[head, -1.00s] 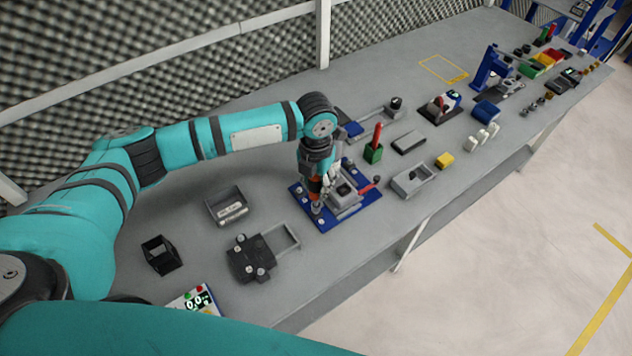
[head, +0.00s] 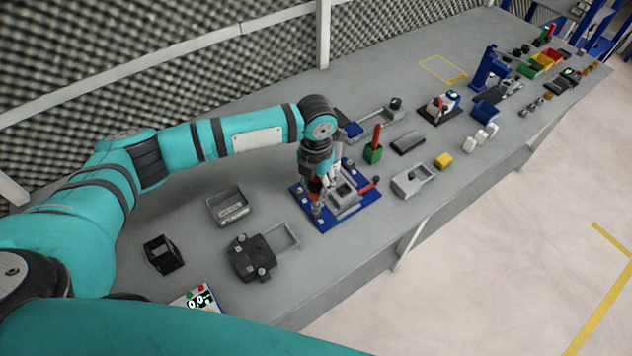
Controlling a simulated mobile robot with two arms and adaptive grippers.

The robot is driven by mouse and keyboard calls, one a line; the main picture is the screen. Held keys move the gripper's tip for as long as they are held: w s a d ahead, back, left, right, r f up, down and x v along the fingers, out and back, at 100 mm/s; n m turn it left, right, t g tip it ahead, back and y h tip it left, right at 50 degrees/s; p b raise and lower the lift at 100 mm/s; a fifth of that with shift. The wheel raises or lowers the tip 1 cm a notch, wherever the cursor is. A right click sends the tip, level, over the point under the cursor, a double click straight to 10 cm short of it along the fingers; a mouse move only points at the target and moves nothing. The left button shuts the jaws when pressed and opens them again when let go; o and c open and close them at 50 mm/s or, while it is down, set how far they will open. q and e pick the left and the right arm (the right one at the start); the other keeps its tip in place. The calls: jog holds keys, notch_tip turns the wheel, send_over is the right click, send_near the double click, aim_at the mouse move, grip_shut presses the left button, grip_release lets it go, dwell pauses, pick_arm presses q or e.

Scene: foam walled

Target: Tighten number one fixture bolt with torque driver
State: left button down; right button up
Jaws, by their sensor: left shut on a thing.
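A blue fixture plate (head: 328,222) lies on the bench with bolts near its corners and a grey clamped block (head: 345,191) on it. A red-handled lever (head: 370,186) sits at its right side. My left gripper (head: 316,192) points down over the plate's left part and is shut on the torque driver (head: 316,199), an orange and dark tool. The driver's lower end is at the front-left bolt; whether it touches is too small to tell. The arm hides part of the plate's back. My right gripper is not in view.
Left of the plate are a grey tray (head: 231,209), a black holder (head: 163,256), a dark block with knobs (head: 248,262) and a display box (head: 197,302). Right of it are a green holder (head: 373,153) and a grey box (head: 400,183).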

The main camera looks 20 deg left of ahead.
aim_at(316, 176)
pick_arm(q)
jog(key=shift+f+b, duration=0.35)
jog(key=shift+f, duration=0.4)
dwell(0.8)
jog(key=shift+p, duration=0.45)
dwell(0.8)
dwell(0.5)
jog(key=shift+r+p, duration=2.35)
jog(key=shift+r, duration=0.15)
